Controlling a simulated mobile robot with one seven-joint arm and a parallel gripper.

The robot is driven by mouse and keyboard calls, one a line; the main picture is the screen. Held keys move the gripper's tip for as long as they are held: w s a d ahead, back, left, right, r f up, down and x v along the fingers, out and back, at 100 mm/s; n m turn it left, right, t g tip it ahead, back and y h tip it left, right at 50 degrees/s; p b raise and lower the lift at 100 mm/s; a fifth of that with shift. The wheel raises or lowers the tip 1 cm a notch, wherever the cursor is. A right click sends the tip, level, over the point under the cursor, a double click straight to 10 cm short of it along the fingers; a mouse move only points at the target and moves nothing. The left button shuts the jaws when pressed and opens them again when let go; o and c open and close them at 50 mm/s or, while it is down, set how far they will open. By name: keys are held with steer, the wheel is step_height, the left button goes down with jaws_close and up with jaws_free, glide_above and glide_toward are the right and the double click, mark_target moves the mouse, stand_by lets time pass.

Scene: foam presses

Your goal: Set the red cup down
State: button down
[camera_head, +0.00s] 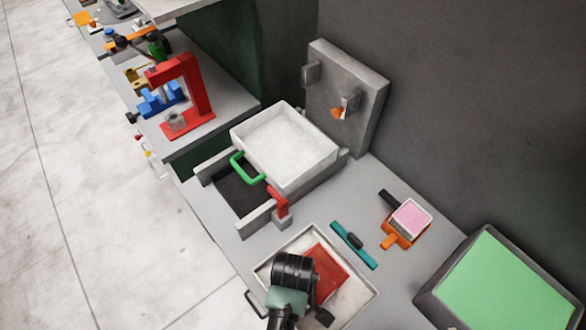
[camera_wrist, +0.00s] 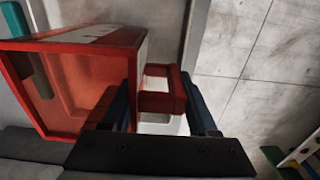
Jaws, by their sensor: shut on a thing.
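The red cup (camera_head: 329,267) is a square, open-topped vessel with a side handle. In the head view it is over the shallow white tray (camera_head: 361,295), inside its outline; I cannot tell whether it touches the tray floor. In the wrist view the cup (camera_wrist: 75,85) fills the left side and looks tilted in that picture. My gripper (camera_wrist: 165,95) is shut on its red handle (camera_wrist: 160,103), with one dark finger on each side. In the head view my wrist hides the tray's near left part and some of the cup.
An orange cup with a pink block (camera_head: 408,218) and a teal bar tool (camera_head: 353,245) lie behind the tray. A green-topped box (camera_head: 500,282) stands at right. A press with a white slab (camera_head: 285,145), green handle (camera_head: 240,168) and red lever (camera_head: 278,201) is at the back left.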

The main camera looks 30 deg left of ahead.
steer(key=shift+f, duration=0.15)
steer(key=shift+c, duration=0.8)
jaws_free()
step_height(320, 180, up, 12)
steer(key=shift+r+b, duration=0.15)
steer(key=shift+b, duration=0.15)
